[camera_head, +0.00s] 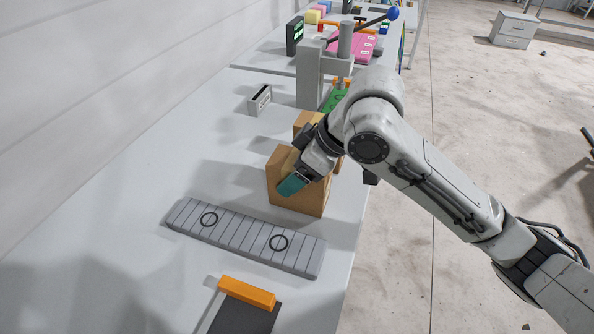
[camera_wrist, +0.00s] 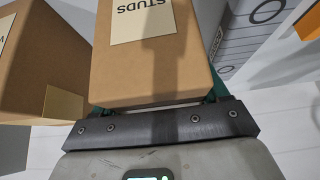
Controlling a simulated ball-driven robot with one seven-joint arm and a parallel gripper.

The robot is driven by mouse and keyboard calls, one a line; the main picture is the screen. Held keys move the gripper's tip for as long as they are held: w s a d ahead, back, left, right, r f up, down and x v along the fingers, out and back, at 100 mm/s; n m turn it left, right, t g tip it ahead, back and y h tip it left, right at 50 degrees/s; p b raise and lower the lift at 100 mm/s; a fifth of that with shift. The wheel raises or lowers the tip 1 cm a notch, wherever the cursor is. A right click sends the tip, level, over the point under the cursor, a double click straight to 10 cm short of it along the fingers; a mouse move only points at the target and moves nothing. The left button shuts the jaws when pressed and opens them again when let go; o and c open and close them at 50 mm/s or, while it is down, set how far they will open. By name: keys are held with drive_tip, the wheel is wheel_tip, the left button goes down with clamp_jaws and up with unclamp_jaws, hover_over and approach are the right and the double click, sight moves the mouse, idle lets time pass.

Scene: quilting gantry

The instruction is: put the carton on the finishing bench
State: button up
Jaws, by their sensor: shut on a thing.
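A brown carton (camera_head: 312,200) is at the near side of a pair of cartons, over the grey table. In the wrist view this carton (camera_wrist: 135,78) has a cream label reading STUDS. My gripper (camera_head: 291,183) is shut on it, with a teal finger against its near face. In the wrist view, the teal fingertips of my gripper (camera_wrist: 156,102) are on either side of it. I cannot tell whether its base touches the table. A second carton (camera_head: 305,118) stands just behind, partly hidden by my arm. I cannot tell which surface is the finishing bench.
The grey table (camera_head: 130,215) runs along the wall. A grey slatted strip with two black rings (camera_head: 245,236) lies in front of the held carton. An orange-edged dark item (camera_head: 247,293) is nearer. A small labelled block (camera_head: 260,100) and a grey post stand behind.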

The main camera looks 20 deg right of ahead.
drive_tip(key=o, duration=1.2)
drive_tip(key=shift+f, duration=0.1)
drive_tip(key=shift+o, duration=0.2)
drive_tip(key=shift+r, duration=0.3)
drive_tip(key=p+v, duration=0.1)
drive_tip(key=v, duration=1)
drive_tip(key=shift+s+d+r, duration=0.2)
drive_tip(key=shift+r, duration=0.05)
